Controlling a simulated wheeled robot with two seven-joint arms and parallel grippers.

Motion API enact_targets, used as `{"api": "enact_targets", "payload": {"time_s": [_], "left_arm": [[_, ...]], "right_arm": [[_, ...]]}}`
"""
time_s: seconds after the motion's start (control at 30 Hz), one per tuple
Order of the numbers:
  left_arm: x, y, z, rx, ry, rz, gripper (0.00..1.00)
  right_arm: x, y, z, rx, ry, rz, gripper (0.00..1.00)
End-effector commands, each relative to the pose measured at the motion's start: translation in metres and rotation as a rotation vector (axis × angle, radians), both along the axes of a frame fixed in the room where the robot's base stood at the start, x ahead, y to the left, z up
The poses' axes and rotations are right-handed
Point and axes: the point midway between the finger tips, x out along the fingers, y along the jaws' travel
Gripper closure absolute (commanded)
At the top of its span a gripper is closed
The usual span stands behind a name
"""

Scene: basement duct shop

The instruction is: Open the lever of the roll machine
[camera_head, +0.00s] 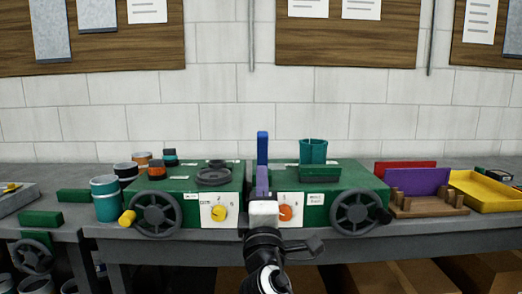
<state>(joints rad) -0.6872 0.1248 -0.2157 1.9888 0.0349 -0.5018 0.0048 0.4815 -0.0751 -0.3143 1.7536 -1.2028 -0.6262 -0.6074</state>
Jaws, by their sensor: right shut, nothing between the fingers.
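The roll machine is a green bench unit with a left housing (186,196) and a right housing (340,180). Each has a dark handwheel, a white dial plate and a knob, yellow on the left and orange on the right. A blue upright bar (262,147) stands at the gap between the housings, with a purple part (262,181) below it. I cannot tell for sure which is the lever. My right gripper (263,208) is shut and empty, in front of the gap and below the purple part. Whether it touches is hidden. My left gripper is out of view.
Teal and dark cans (105,198) stand left of the machine. A wooden rack (427,207) with purple and red panels and a yellow tray (486,191) lie to the right. The grey bench edge (200,233) runs in front. Cardboard boxes sit below.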

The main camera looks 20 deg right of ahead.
Motion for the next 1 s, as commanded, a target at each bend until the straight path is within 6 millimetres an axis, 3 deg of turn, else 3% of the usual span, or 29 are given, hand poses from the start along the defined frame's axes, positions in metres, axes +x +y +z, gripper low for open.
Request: {"api": "enact_targets", "payload": {"time_s": [0.2,0.4,0.6,1.0], "left_arm": [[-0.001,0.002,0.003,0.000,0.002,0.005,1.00],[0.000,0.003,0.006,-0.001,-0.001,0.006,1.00],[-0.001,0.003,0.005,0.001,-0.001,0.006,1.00],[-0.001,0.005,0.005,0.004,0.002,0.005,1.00]], "right_arm": [[0.044,-0.013,0.021,-0.002,-0.001,-0.001,1.00],[0.073,-0.021,0.033,0.000,-0.001,0.000,1.00],[0.086,-0.025,0.037,0.001,0.000,0.000,1.00],[0.088,-0.025,0.037,0.001,0.000,0.000,1.00]]}}
